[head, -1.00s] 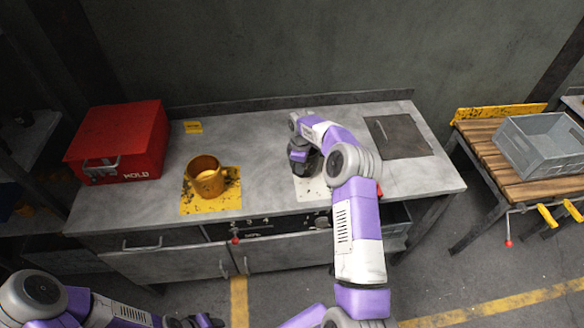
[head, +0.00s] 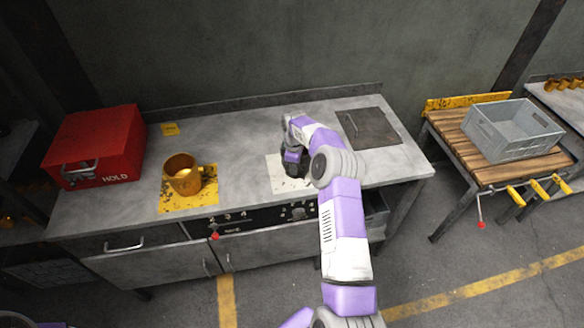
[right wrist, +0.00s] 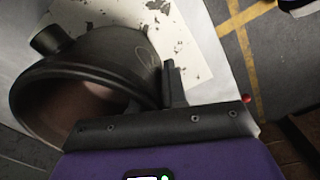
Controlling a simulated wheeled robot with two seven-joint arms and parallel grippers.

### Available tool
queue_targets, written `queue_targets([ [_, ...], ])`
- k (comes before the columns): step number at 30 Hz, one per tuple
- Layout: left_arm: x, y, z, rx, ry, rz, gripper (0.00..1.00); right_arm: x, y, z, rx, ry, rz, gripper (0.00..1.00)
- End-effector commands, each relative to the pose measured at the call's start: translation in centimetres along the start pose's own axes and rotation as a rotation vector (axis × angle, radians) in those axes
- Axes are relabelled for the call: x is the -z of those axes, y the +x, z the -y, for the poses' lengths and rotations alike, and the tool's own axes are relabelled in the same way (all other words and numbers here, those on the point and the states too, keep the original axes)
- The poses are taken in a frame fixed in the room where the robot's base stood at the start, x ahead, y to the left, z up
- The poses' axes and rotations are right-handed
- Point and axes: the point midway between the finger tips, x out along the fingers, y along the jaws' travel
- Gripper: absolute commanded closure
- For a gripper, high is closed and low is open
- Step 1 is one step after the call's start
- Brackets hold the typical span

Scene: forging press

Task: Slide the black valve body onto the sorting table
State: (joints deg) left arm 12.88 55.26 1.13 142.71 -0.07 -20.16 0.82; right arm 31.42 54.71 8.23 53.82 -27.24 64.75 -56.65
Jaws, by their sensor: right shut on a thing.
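The black valve body (right wrist: 95,75) fills the left of the right wrist view, a dark round hollow body with a wide mouth and a short stub. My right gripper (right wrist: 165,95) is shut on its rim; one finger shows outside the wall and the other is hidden. In the head view my right gripper (head: 294,170) is low over the white worn patch (head: 277,178) on the grey worktop (head: 235,135). There the valve body is mostly hidden by the gripper. I cannot tell whether it touches the surface. My left gripper is out of view.
A red box (head: 95,150) is at the far left. A dark plate (head: 370,128) lies to the right. A slatted wooden table (head: 500,172) with a grey crate (head: 513,130) stands farther right.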

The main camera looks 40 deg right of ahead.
Motion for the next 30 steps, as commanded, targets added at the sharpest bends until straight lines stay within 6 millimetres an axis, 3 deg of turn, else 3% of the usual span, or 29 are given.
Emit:
queue_targets([
  [5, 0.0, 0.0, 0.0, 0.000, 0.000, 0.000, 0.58, -0.1, -0.1, -0.1, -0.002, 0.003, 0.001, 1.00],
  [6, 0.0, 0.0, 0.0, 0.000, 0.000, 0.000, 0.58, -0.1, -0.1, -0.1, -0.003, 0.003, 0.001, 0.82],
  [11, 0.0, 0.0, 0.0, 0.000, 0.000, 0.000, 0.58, -0.1, -0.1, -0.1, -0.002, 0.002, 0.000, 0.58],
  [21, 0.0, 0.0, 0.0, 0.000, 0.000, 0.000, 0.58, 0.0, -0.5, -0.1, -0.002, 0.001, 0.000, 0.58],
  [30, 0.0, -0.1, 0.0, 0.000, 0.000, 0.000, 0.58, 0.0, -5.3, -0.1, -0.005, 0.002, -0.001, 0.58],
])
